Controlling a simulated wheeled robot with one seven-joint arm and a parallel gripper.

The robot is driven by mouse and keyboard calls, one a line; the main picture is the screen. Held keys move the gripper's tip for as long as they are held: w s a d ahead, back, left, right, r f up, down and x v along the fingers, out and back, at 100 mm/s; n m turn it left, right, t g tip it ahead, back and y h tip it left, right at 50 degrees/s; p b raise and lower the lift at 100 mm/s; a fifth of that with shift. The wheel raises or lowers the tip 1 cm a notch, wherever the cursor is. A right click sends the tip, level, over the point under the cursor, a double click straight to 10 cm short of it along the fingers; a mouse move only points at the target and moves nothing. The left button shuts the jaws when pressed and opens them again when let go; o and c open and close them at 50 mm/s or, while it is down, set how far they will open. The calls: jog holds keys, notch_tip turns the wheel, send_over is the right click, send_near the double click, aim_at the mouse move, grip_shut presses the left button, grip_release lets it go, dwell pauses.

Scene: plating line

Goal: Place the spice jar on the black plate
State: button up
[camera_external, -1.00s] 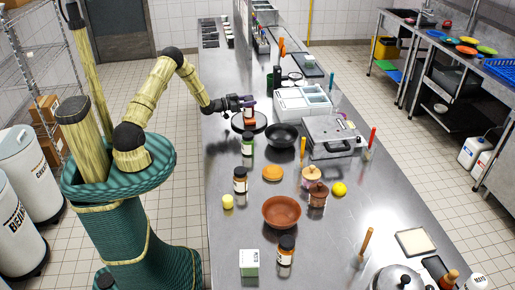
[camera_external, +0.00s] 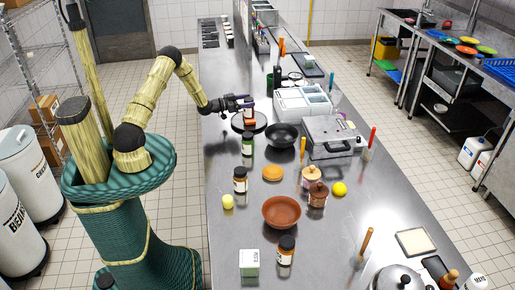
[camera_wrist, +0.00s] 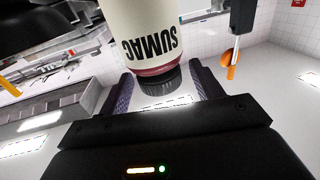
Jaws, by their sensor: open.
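The spice jar (camera_external: 250,115) stands on the black plate (camera_external: 237,126) on the steel counter, small and partly hidden by the fingers. In the wrist view the jar (camera_wrist: 145,30) has a cream label reading SUMAC, a dark red band and a black cap; it appears upside down there. My gripper (camera_external: 249,103) is just at the top of the jar. In the wrist view its two purple-lined fingers (camera_wrist: 160,84) are open, one on each side of the cap, with visible gaps. The plate cannot be made out in the wrist view.
A black bowl (camera_external: 282,136) stands right of the plate, and a green-labelled jar (camera_external: 248,144) stands in front. A white container (camera_external: 304,102) and a grey appliance (camera_external: 334,137) stand further right. The counter left of the plate is clear.

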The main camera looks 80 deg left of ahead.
jog(key=s+d+b, duration=0.1)
jog(key=s+b, duration=0.1)
jog(key=s, duration=0.8)
jog(key=shift+s+d+b, duration=0.3)
jog(key=shift+s+d, duration=0.05)
jog(key=w+d+r+m+g+h, duration=0.1)
jog(key=w+d+g, duration=0.3)
jog(key=d, duration=0.5)
jog(key=w+d+r+m+g, duration=0.1)
jog(key=w+d+g, duration=0.3)
jog(key=d, duration=0.5)
jog(key=s+d+r+g+h, duration=0.1)
jog(key=s+d+g, duration=0.2)
jog(key=s+d, duration=0.5)
jog(key=s+d+r+g, duration=0.2)
jog(key=s+d+g, duration=0.2)
jog(key=s+d, duration=0.4)
jog(key=d, duration=0.5)
jog(key=shift+d+r+h, duration=0.15)
jog(key=shift+d+h, duration=0.15)
jog(key=shift+h, duration=0.1)
